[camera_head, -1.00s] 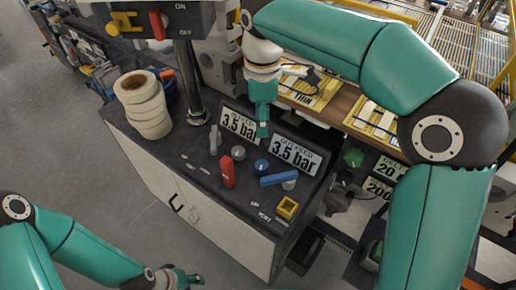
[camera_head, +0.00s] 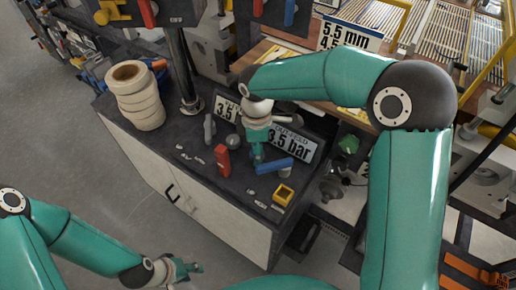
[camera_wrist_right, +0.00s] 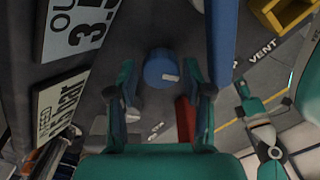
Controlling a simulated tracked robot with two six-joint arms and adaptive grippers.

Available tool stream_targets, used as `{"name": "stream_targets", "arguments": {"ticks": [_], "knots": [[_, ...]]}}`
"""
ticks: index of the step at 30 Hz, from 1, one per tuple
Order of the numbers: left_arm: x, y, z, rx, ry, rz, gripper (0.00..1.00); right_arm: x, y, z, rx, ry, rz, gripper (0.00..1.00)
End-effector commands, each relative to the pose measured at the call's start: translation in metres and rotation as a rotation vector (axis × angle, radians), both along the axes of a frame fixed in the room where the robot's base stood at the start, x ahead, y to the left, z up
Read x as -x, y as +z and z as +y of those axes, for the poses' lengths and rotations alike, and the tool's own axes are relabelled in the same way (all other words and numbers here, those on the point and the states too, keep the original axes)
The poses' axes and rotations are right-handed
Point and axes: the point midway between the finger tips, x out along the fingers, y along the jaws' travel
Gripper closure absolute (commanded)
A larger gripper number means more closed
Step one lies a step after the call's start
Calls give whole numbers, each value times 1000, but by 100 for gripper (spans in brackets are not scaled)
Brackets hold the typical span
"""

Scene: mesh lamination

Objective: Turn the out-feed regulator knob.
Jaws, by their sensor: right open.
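The out-feed regulator knob is a round blue knob (camera_wrist_right: 162,68) with a pale mark on its top, on the dark cabinet top. In the right wrist view it sits between the fingertips of my right gripper (camera_wrist_right: 165,88). Those fingers are open, one on each side of the knob, with visible gaps. In the head view my right gripper (camera_head: 257,160) reaches down in front of the out-feed display (camera_head: 295,148), which reads 3.5 bar, and hides the knob. My left gripper (camera_head: 188,269) is low over the floor, away from the cabinet; its jaws are too small to judge.
A red block (camera_head: 222,160) and a grey knob (camera_head: 235,141) stand left of my right gripper. A blue lever (camera_head: 275,167) is close on its right, with a yellow square piece (camera_head: 283,193) nearer. Stacked tape rolls (camera_head: 136,95) stand at the back left.

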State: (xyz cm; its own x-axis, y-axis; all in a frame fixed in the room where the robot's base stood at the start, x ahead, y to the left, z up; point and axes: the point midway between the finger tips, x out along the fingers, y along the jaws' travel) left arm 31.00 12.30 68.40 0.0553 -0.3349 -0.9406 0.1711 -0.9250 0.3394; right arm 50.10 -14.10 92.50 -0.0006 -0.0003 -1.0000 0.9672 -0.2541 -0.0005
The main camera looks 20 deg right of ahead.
Motion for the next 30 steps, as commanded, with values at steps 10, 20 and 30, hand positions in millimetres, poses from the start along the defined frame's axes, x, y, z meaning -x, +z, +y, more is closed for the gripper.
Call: {"name": "stream_targets", "arguments": {"ticks": [10, 20, 30], "knots": [[0, 0, 0, 0, 0, 0, 60, 0, -5, 1, -1, 1, 0, 49], [0, 0, 0, 0, 1, 0, 60, -1, -4, -4, 0, 2, -2, 95], [0, -3, 0, 0, 0, 0, 60, -2, -5, 1, 0, -53, -5, 95]]}}
